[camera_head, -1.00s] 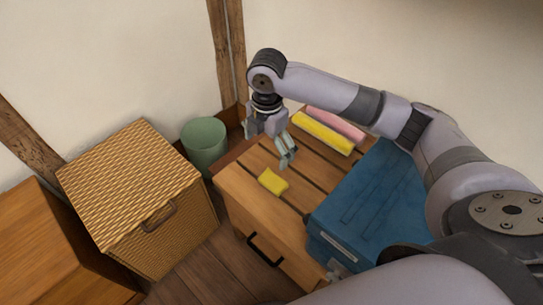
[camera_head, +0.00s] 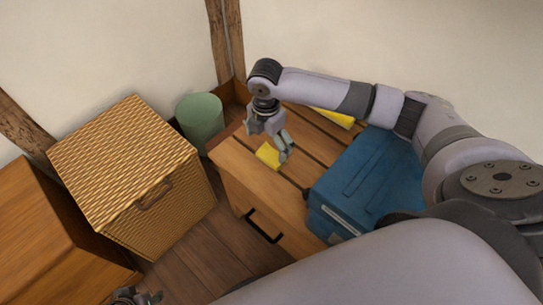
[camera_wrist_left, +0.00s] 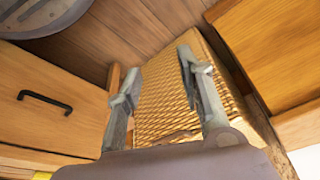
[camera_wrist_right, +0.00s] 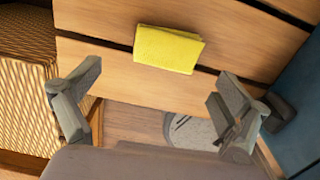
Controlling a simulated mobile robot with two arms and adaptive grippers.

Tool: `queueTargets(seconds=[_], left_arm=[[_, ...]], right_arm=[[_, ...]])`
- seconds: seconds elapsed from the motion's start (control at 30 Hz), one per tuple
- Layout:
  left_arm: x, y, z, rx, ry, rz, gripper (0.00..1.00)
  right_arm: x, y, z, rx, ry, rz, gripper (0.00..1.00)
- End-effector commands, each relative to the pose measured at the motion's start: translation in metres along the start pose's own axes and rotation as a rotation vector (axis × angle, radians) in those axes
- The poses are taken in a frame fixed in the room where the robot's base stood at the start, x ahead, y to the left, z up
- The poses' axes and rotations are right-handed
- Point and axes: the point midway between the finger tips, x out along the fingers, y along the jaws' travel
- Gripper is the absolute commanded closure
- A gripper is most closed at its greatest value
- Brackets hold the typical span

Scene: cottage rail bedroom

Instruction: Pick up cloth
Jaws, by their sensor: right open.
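The yellow folded cloth (camera_head: 268,155) lies flat on the slatted top of the wooden drawer chest (camera_head: 247,188), near its front edge. In the right wrist view the cloth (camera_wrist_right: 168,48) lies in the upper middle, beyond my fingers. My right gripper (camera_head: 268,141) is open and empty, just above and beside the cloth, and its spread fingers show in the right wrist view (camera_wrist_right: 160,88). My left gripper (camera_wrist_left: 156,85) is open and empty in front of the wicker box (camera_wrist_left: 165,110). Only a bit of it shows at the head view's bottom edge.
A blue case (camera_head: 365,180) stands on the chest to the right of the cloth. A yellow roll (camera_head: 335,117) lies behind, partly hidden by my arm. A green bin (camera_head: 200,122) and the wicker box (camera_head: 125,170) stand to the left.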

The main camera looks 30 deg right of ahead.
Motion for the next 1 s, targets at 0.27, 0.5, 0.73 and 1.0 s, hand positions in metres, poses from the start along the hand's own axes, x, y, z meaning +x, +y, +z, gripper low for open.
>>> queueTargets(seconds=[0.27, 0.5, 0.73, 1.0], left_arm=[[-0.034, -0.001, -0.001, -0.002, 0.02, -0.003, 0.65], [-0.04, -0.002, 0.001, -0.002, 0.023, -0.004, 0.65], [-0.041, -0.002, 0.001, -0.002, 0.023, -0.004, 0.65], [-0.041, -0.002, 0.001, -0.002, 0.023, -0.004, 0.65]], right_arm=[[0.028, -0.007, -0.001, 0.0, 0.0, -0.003, 0.05], [0.051, -0.008, -0.001, 0.0, 0.0, -0.001, 0.05], [0.052, -0.008, -0.001, -0.001, -0.001, -0.001, 0.05], [0.051, -0.008, -0.001, -0.001, 0.0, 0.0, 0.22]])
